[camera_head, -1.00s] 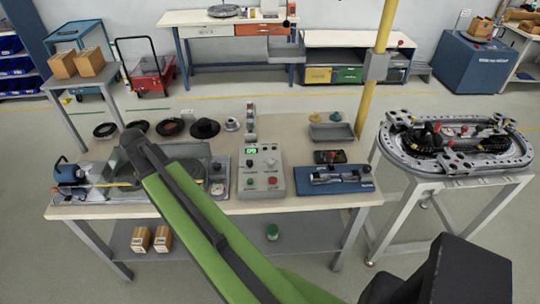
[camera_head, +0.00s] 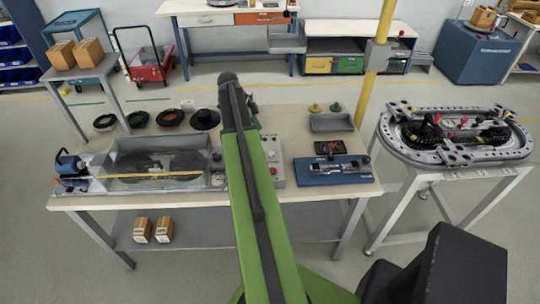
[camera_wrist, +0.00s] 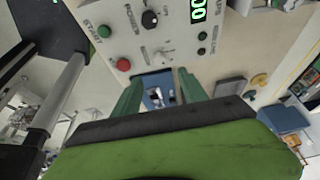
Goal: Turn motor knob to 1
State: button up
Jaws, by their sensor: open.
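The grey control box (camera_head: 278,160) stands on the workbench; my arm covers its left part in the head view. In the wrist view its panel (camera_wrist: 175,40) fills the upper middle, seen rotated. It carries a black knob (camera_wrist: 150,19) by a POWER label, a green button (camera_wrist: 104,31) by START, a red button (camera_wrist: 123,65) and a lit green display (camera_wrist: 198,10). A pale switch or knob sits near the panel's lower middle. I cannot read which control is marked motor. My gripper (camera_wrist: 158,76) is open and empty, its green fingers apart below the panel, touching no knob that I can see.
A clear-covered machine (camera_head: 155,165) stands left of the box and a blue fixture (camera_head: 333,169) right of it. A grey tray (camera_head: 331,123) and black rings (camera_head: 170,117) lie behind. A yellow post (camera_head: 372,75) rises at the bench's back right.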

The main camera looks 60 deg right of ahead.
aim_at(270, 151)
jog(key=b+x, duration=1)
jog(key=x, duration=0.3)
jog(key=shift+w+a+f+b, duration=0.15)
jog(key=shift+b, duration=0.15)
jog(key=shift+c, duration=0.3)
